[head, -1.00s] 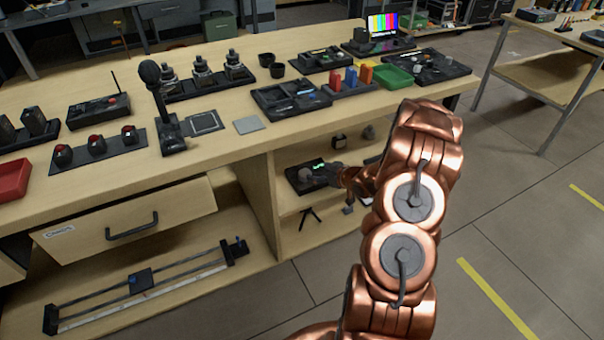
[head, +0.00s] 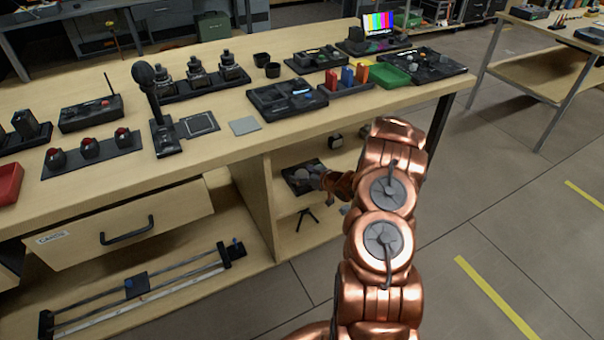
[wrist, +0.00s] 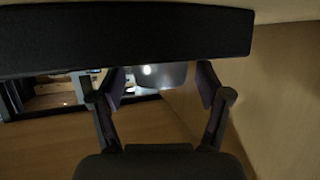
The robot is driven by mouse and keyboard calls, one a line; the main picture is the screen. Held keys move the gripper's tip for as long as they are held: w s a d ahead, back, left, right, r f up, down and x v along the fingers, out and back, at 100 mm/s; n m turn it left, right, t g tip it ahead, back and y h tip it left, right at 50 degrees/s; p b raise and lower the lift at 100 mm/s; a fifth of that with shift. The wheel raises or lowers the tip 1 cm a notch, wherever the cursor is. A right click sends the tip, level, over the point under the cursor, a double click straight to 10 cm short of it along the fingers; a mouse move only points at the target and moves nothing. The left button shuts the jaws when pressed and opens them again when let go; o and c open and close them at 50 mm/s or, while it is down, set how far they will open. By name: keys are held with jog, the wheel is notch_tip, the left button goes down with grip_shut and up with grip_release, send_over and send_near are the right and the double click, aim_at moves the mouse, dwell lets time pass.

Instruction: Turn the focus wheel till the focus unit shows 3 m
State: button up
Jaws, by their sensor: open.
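The focus unit (head: 291,181) is a dark box on the upper shelf of the open cubby under the bench in the head view. A grey round knob, probably the focus wheel (head: 301,174), shows on it, small and partly hidden by my gripper (head: 319,175). In the wrist view my gripper (wrist: 161,88) is open. A smooth grey rounded form, probably the wheel (wrist: 155,76), lies between and beyond the fingertips. I cannot tell whether the fingers touch it. The unit's reading is not legible in either view.
A wide black bar (wrist: 130,35) crosses the top of the wrist view. The cubby's pale wooden side panel (head: 257,205) stands left of the unit. A small black tripod (head: 306,217) stands on the lower shelf. Bench-top gear sits above; open floor lies right.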

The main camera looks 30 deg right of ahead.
jog(key=shift+w+a+f, duration=0.1)
jog(key=shift+w, duration=0.2)
jog(key=c, duration=1.2)
jog(key=shift+o, duration=0.2)
jog(key=shift+b, duration=0.45)
